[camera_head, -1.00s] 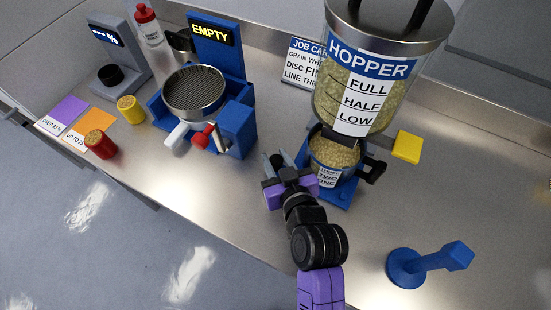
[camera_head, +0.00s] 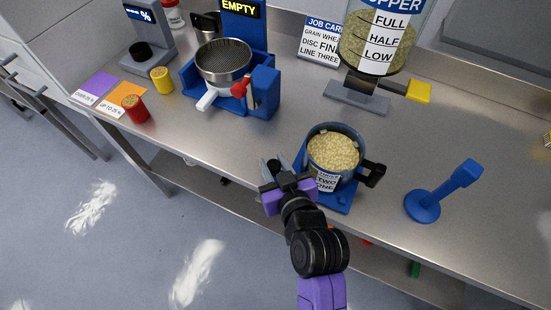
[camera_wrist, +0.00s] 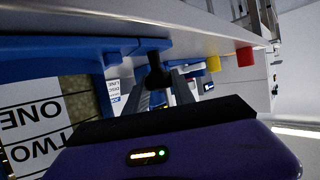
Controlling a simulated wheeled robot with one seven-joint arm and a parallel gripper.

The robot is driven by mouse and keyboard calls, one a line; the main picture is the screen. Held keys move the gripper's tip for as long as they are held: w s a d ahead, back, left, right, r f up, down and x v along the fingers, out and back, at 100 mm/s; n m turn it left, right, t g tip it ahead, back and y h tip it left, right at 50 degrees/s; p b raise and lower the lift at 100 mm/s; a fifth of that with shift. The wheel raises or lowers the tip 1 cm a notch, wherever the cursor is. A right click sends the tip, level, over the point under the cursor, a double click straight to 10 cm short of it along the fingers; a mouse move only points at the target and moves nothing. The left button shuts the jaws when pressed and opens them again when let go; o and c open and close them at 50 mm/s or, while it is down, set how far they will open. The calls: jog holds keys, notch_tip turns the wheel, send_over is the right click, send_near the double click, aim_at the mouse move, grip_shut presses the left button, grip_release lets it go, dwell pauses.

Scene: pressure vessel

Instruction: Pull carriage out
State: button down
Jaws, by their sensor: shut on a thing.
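The carriage (camera_head: 338,201) is a blue plate with a grain-filled measuring pot (camera_head: 350,177) standing on it, at the front of the bench. The pot has a dark side handle and a label with "TWO" on it. My gripper (camera_head: 273,166) is at the carriage's left front side. In the wrist view, my gripper (camera_wrist: 160,88) has its fingers around a small black knob (camera_wrist: 154,66) beside the blue carriage edge (camera_wrist: 70,47). The pot's label shows close by on the left. The carriage stands apart from the hopper (camera_head: 378,55), in front of its grey base.
A blue post (camera_head: 422,206) stands on the bench to the right. A blue sieve station (camera_head: 265,92) with an "EMPTY" display is at back left. Red (camera_head: 135,108) and yellow (camera_head: 161,80) cups stand farther left. Bench between hopper and carriage is clear.

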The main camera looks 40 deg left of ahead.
jog(key=shift+s, duration=0.25)
jog(key=c, duration=1.1)
grip_release()
jog(key=shift+o, duration=0.2)
jog(key=shift+d, duration=0.1)
jog(key=b+v, duration=0.1)
jog(key=v, duration=0.6)
jog(key=shift+s+d+r, duration=0.15)
jog(key=shift+d, duration=0.15)
jog(key=shift+d, duration=0.1)
